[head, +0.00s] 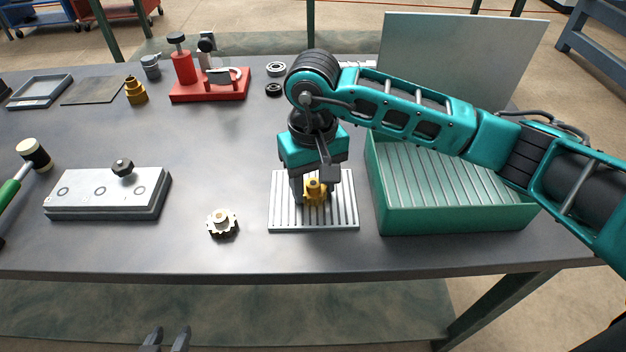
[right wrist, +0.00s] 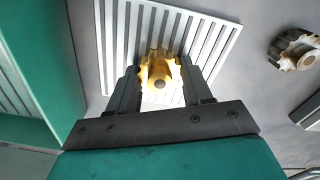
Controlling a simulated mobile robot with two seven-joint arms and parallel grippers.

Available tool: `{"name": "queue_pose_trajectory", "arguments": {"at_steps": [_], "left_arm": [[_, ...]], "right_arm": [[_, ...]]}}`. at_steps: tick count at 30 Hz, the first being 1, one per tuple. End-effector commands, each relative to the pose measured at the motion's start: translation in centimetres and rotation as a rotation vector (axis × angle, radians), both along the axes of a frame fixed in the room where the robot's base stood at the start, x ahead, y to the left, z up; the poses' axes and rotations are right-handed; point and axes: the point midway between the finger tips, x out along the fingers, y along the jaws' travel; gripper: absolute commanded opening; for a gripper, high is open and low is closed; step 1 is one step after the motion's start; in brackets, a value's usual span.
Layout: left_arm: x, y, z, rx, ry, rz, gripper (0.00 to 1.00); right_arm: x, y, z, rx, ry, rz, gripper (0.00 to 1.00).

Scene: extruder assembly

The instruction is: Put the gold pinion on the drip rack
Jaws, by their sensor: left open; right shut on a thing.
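The gold pinion (head: 315,190) is a small toothed gear with a hub, held between the fingers of my right gripper (head: 314,192). It also shows in the right wrist view (right wrist: 160,78), with a finger on each side. The drip rack (head: 283,224) is a pale ribbed plate lying on the table, directly below the pinion. It also shows in the right wrist view (right wrist: 208,28). I cannot tell whether the pinion touches the ribs. My left gripper (head: 166,338) is open and empty at the bottom edge of the head view, in front of the table.
A second, pale and dark gear (head: 222,222) lies left of the rack. A green ribbed bin (head: 450,215) stands close on its right. A grey block with a knob (head: 107,195), a red fixture (head: 210,90) and a brass part (head: 135,92) are farther left. The table's front strip is clear.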

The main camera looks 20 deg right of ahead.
Motion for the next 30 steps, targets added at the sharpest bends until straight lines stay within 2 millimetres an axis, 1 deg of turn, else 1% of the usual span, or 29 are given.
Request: {"name": "queue_pose_trajectory", "arguments": {"at_steps": [6, 10, 11, 18, 26, 29, 30], "left_arm": [[0.0, 0.0, 0.0, 0.000, 0.000, 0.000, 0.43], [0.0, 0.0, -0.7, 0.000, 0.003, 0.001, 0.43], [0.0, 0.0, -0.5, -0.001, 0.005, 0.000, 0.43], [0.1, -0.1, -0.3, -0.002, 0.005, 0.000, 0.43], [0.4, -0.2, 0.1, -0.004, -0.004, -0.002, 0.43], [0.5, -0.2, 0.8, -0.003, -0.012, -0.002, 0.43], [0.5, -0.2, 0.6, -0.003, -0.015, -0.002, 0.43]], "right_arm": [[0.1, 0.0, 0.1, 0.001, -0.003, 0.000, 0.05], [0.1, 0.0, -0.5, 0.000, -0.004, 0.000, 0.05], [0.1, 0.0, -0.3, 0.000, -0.003, 0.000, 0.51], [0.0, 0.0, -0.3, 0.000, -0.002, 0.000, 0.74], [0.0, 0.0, -0.2, 0.000, -0.002, 0.000, 0.75], [0.0, 0.0, 0.3, 0.001, -0.001, 0.000, 0.75], [0.1, 0.0, 0.7, 0.001, -0.004, 0.000, 0.75]]}}
